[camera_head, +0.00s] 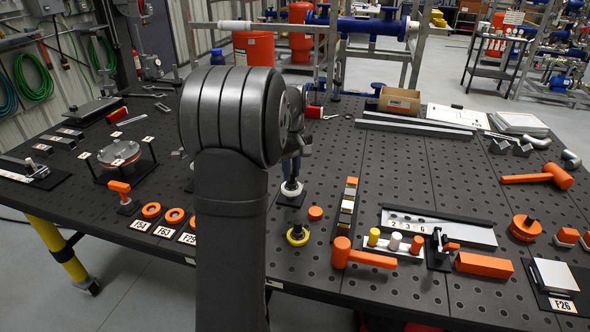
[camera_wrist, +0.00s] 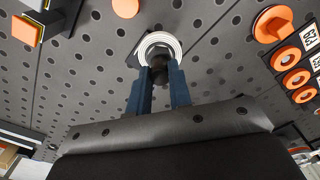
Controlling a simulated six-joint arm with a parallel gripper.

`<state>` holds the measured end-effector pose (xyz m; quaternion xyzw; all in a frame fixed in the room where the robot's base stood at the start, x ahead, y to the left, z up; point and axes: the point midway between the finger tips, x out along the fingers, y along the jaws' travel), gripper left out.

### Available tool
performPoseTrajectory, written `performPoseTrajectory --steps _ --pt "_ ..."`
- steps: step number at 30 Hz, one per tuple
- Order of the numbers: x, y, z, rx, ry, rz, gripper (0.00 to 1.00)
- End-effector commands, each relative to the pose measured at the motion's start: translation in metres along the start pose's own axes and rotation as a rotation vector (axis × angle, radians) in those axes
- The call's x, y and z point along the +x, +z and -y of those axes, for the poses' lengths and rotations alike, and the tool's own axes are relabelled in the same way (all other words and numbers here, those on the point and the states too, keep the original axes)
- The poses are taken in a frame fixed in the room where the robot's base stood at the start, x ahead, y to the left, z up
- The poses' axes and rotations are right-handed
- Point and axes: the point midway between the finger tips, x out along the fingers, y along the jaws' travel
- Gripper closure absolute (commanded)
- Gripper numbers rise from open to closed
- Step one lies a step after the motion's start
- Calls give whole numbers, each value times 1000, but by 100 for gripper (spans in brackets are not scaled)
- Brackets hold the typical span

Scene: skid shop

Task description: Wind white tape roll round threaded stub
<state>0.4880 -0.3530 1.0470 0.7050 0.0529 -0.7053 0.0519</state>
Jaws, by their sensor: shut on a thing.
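The exact contact is hidden by the fingers.
A yellow ring on a black piece (camera_head: 297,237) stands just in front. An orange cap (camera_head: 315,213) and a strip of blocks (camera_head: 347,210) are to the right, with an orange mallet (camera_head: 342,252). Orange rings (camera_head: 175,216) lie left. Bare perforated table (camera_head: 400,165) lies back right.

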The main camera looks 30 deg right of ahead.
Motion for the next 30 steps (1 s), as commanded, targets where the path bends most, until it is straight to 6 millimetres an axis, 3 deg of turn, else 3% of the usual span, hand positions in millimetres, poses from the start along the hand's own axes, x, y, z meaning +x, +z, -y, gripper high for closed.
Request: performPoseTrajectory --steps 24,30 --pt "-1 16 12 1 1 -1 100" --pt "-12 16 11 1 1 -1 100"
